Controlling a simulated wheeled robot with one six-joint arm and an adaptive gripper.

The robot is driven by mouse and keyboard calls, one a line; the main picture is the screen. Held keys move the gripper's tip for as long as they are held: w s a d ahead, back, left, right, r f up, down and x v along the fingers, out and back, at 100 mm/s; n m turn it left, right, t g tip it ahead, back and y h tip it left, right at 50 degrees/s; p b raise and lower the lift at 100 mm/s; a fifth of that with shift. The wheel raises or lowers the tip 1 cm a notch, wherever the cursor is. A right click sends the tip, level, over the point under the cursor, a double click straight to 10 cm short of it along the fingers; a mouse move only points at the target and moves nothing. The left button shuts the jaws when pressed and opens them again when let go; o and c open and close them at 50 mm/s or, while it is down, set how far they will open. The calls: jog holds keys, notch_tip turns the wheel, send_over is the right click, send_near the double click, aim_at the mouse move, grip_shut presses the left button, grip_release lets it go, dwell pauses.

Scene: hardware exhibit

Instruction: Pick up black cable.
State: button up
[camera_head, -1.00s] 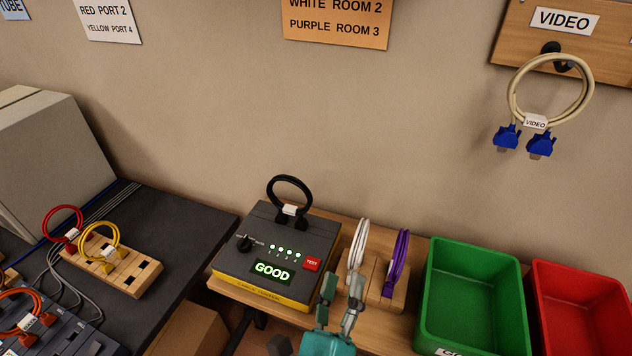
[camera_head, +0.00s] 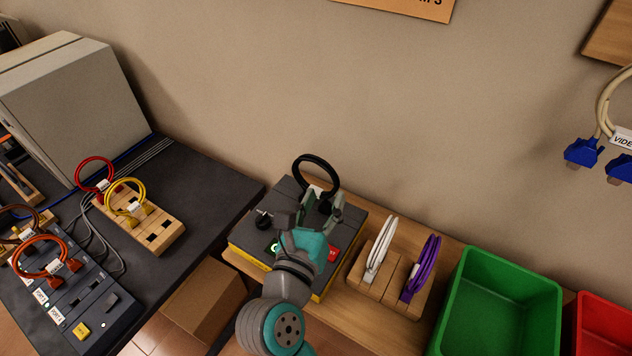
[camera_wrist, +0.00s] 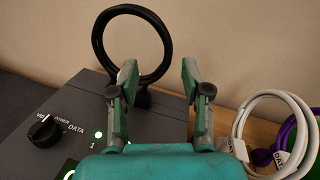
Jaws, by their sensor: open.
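The black cable (camera_head: 316,168) is a loop standing upright at the back of the grey and yellow tester box (camera_head: 245,243). It also shows in the wrist view (camera_wrist: 132,11), rising behind my gripper's left finger. My gripper (camera_head: 318,208) is above the tester, close in front of the cable. In the wrist view my gripper (camera_wrist: 158,80) is open and empty, its two fingers apart. The cable's lower right side shows between the fingers, and most of the loop lies left of the gap. I cannot tell whether any finger touches it. My arm hides part of the tester's front.
A wooden block (camera_head: 412,305) with white (camera_head: 381,247) and purple (camera_head: 424,266) cables stands just right of the tester. A green bin (camera_head: 500,310) and a red bin (camera_head: 605,325) are further right. A wall rises behind. A dark table (camera_head: 200,190) with other cables is at left.

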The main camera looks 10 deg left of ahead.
aim_at(333, 186)
jog(key=w, duration=0.2)
jog(key=w+d, duration=0.1)
jog(key=w, duration=0.1)
jog(key=shift+d+r, duration=0.1)
jog(key=shift+r, duration=0.1)
jog(key=shift+w, duration=0.55)
grip_shut()
